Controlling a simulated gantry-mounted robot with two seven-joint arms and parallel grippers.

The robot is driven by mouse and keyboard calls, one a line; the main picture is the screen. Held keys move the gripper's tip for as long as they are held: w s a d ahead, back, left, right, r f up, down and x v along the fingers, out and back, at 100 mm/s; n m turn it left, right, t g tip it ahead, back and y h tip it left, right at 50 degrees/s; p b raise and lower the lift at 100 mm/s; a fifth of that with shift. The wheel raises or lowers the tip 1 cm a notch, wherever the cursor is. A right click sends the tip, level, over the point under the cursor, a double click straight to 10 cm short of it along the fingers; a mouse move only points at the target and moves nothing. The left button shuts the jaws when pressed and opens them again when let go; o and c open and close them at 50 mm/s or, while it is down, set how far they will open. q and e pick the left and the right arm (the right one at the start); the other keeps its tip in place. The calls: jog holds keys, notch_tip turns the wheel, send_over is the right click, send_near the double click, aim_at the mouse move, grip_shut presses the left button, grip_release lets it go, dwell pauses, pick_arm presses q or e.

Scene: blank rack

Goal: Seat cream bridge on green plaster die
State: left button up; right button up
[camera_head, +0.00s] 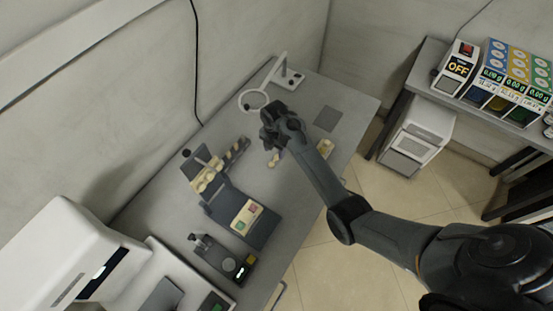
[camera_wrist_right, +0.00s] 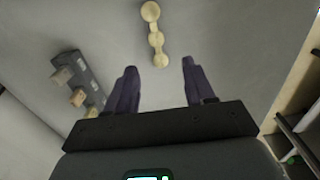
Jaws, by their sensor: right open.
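A green patch (camera_head: 240,226), apparently the green plaster die, sits on a cream block beside a red one (camera_head: 253,209), on a dark stand. My left gripper is not in view.
A dark rack with cream blocks (camera_wrist_right: 78,82) stands left of the gripper. Cream rounded pieces (camera_head: 207,181) sit by a dark panel. A ring lamp (camera_head: 252,99) stands at the back, and a small dark device (camera_head: 225,262) at the front. A dark mat (camera_head: 328,118) lies clear.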

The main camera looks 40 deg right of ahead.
aim_at(274, 160)
jog(key=shift+w+f+b, duration=0.1)
jog(key=shift+f+b, duration=0.4)
jog(key=shift+f, duration=2.85)
grip_shut()
